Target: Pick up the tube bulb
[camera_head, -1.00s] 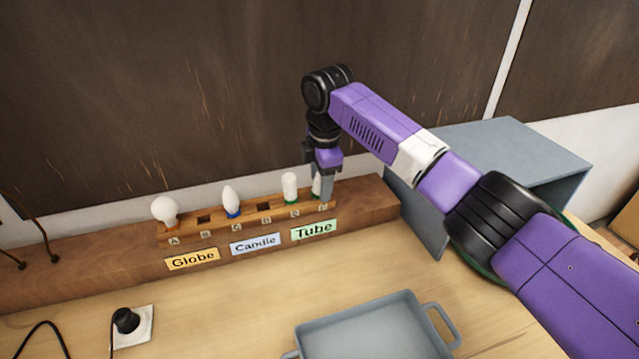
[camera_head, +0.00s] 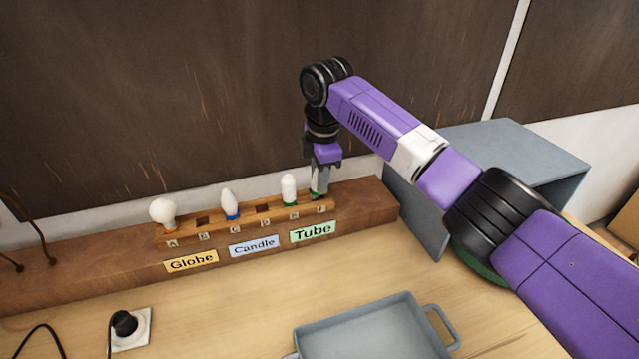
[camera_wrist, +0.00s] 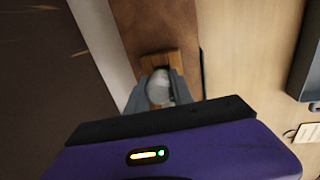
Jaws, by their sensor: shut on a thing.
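My gripper (camera_head: 319,183) points down at the right end of the wooden bulb rack (camera_head: 253,222). It is shut on a white tube bulb with a green base (camera_head: 316,192), mostly hidden by the fingers in the head view. In the wrist view, the held tube bulb (camera_wrist: 158,88) shows between the two grey fingers, over the rack's end. I cannot tell whether its base is still in its hole. A second white tube bulb (camera_head: 289,187) with a green base stands upright in the rack just left of my gripper.
A globe bulb (camera_head: 163,212) and a candle bulb (camera_head: 229,203) stand further left in the rack. Globe, Candle and Tube labels are on the ledge front. A grey tray (camera_head: 375,335) lies on the table in front. A grey-blue box (camera_head: 490,170) stands right, behind my arm.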

